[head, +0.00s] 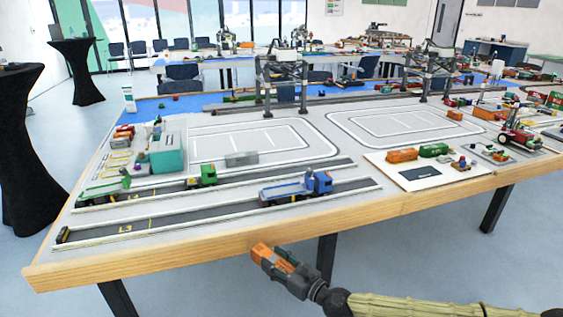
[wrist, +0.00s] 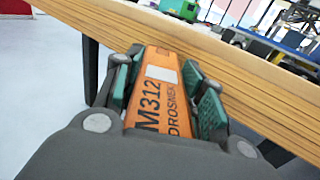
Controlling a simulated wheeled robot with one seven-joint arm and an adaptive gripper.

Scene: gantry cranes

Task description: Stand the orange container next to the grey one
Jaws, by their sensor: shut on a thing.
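My gripper (head: 279,262) is shut on an orange container (head: 259,250), in front of the table's near edge. In the wrist view the orange container (wrist: 160,95) lies between the green finger pads of my gripper (wrist: 168,85), with dark lettering and a pale patch on its upper face. The grey container (head: 241,159) lies on the table's light surface, by the near-left edge of a looped track marking, well beyond my gripper. The wrist view does not show it.
The table's wooden edge (head: 300,230) runs between my gripper and the layout. A blue truck (head: 297,188) and a green-cab truck (head: 200,177) stand on the road strips. A teal block (head: 168,153) stands left of the grey container. Another orange container (head: 402,155) lies on a board at right.

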